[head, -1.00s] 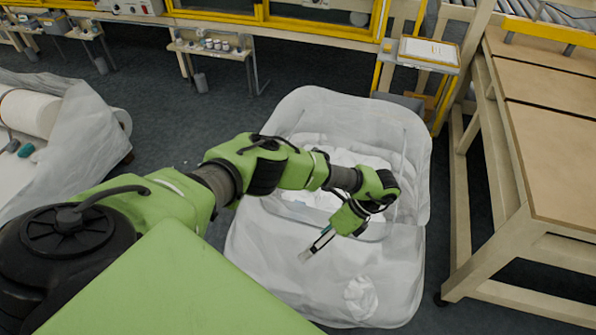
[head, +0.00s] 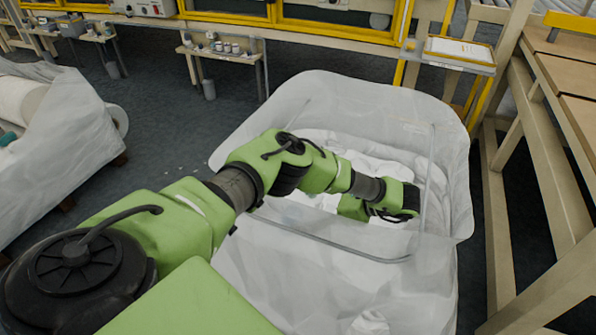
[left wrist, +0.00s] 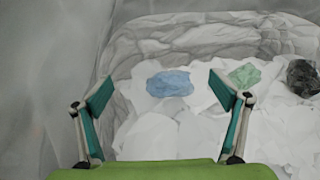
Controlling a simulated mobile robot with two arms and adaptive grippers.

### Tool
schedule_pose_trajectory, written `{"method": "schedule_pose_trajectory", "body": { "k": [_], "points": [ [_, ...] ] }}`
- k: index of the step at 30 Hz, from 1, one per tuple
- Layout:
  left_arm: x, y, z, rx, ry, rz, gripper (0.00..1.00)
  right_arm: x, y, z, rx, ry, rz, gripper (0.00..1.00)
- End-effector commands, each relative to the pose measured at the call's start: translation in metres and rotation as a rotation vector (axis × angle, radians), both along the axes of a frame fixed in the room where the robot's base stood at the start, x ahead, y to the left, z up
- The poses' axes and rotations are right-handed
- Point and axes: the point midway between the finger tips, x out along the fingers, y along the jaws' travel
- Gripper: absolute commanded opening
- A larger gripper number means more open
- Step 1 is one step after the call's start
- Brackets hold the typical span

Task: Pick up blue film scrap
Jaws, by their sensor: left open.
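The blue film scrap (left wrist: 170,83) lies on white material inside the bin, ahead of my left gripper (left wrist: 161,92) in the left wrist view. It shows between the two teal-padded fingers, which are wide apart with nothing between them. In the head view my left arm reaches over the lined bin (head: 340,95), and the fingers are hidden behind the wrist and the bin's liner. A pale bluish patch (head: 293,212) shows beside the arm there, but I cannot tell if it is the scrap. My right gripper is in no view.
A green scrap (left wrist: 244,75) lies just beyond the right finger, and a black crumpled scrap (left wrist: 303,78) is farther right. The bin's translucent walls surround the arm. A wooden table (head: 550,150) stands right of the bin.

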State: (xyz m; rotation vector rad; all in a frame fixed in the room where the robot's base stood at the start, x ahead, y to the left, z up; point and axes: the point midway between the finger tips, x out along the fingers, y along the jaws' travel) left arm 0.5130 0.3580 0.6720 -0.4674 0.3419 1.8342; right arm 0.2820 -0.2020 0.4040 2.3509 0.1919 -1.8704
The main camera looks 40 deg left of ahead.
Motion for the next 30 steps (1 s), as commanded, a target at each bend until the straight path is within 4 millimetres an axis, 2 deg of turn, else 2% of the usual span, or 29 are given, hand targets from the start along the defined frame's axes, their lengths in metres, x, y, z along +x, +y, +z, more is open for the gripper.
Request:
{"method": "schedule_pose_trajectory", "body": {
  "k": [1,6,11,18,26,30],
  "points": [
    [0.0,0.0,-0.033,0.0,0.001,0.0,0.9,0.005,0.0,-0.013,0.002,-0.013,-0.001,0.27],
    [0.0,0.0,-0.061,-0.001,0.0,0.0,0.9,0.011,0.0,0.003,0.002,-0.029,-0.004,0.27],
    [0.0,0.0,-0.071,-0.001,0.001,0.0,0.9,0.012,0.0,0.013,0.002,-0.035,-0.006,0.27],
    [-0.005,0.015,-0.08,-0.001,0.002,0.001,0.9,0.013,0.0,0.037,0.003,-0.049,-0.008,0.27],
    [-0.006,0.025,-0.086,-0.002,0.002,0.001,0.9,0.011,-0.001,0.055,0.003,-0.059,-0.01,0.27],
    [-0.007,0.036,-0.092,-0.001,0.001,0.003,0.9,0.008,-0.002,0.076,0.004,-0.073,-0.011,0.27]
  ]
}}
